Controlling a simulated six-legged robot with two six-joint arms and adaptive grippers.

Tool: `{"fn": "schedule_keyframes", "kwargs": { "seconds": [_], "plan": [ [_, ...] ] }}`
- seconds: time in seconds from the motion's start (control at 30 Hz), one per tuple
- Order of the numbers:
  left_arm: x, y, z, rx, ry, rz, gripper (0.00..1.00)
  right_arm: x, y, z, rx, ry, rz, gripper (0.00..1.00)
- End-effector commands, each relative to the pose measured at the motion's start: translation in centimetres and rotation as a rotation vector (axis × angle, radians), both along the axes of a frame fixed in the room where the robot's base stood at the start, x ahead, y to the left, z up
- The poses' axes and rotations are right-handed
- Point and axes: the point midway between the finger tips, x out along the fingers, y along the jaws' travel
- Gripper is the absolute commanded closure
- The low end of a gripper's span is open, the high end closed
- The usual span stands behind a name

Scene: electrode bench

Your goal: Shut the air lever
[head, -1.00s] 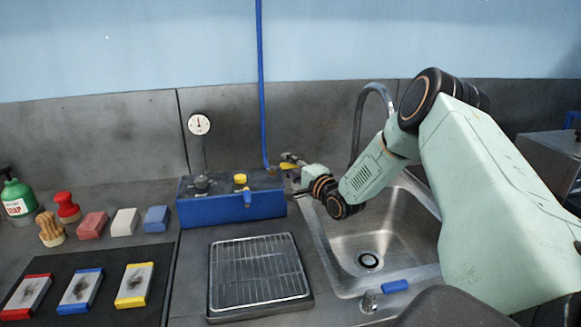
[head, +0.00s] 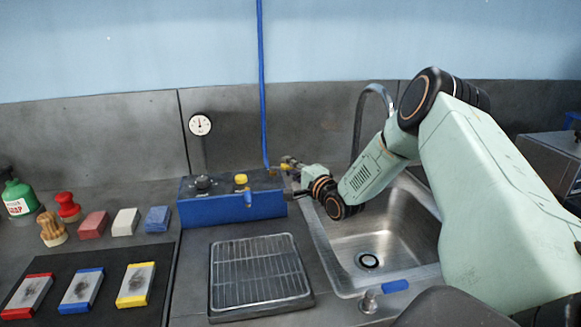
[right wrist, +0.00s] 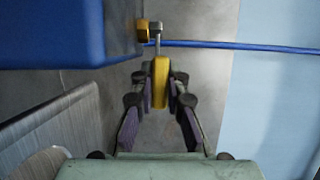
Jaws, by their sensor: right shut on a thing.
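The air lever is a yellow handle (right wrist: 160,82) on a small metal stem beside the blue box (right wrist: 50,32), by the blue hose. In the right wrist view it stands between my right gripper's fingertips (right wrist: 160,92), which are shut on it. In the head view my right gripper (head: 289,164) is at the right end of the blue box (head: 235,209). Only a little of the yellow lever (head: 285,168) shows there; the rest is hidden by the gripper. My left gripper is not in view.
The blue hose (head: 262,90) runs up the wall behind the lever. A sink (head: 400,240) with a tap lies under my right arm. A wire rack tray (head: 260,270) stands in front of the box. A gauge (head: 200,125) stands behind it.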

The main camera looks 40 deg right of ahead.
Motion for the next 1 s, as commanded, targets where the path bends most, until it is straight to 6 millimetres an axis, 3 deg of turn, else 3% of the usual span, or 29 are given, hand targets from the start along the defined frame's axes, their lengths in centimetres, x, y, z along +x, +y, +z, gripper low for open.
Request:
{"fn": "schedule_keyframes", "kwargs": {
  "seconds": [0.7,1.0],
  "plan": [
    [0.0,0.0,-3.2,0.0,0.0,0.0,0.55,-1.1,0.9,0.4,-0.001,-0.015,-0.349,1.0],
    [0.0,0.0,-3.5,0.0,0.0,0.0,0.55,-1.4,0.9,0.5,-0.002,-0.013,-0.393,1.0]
  ]
}}
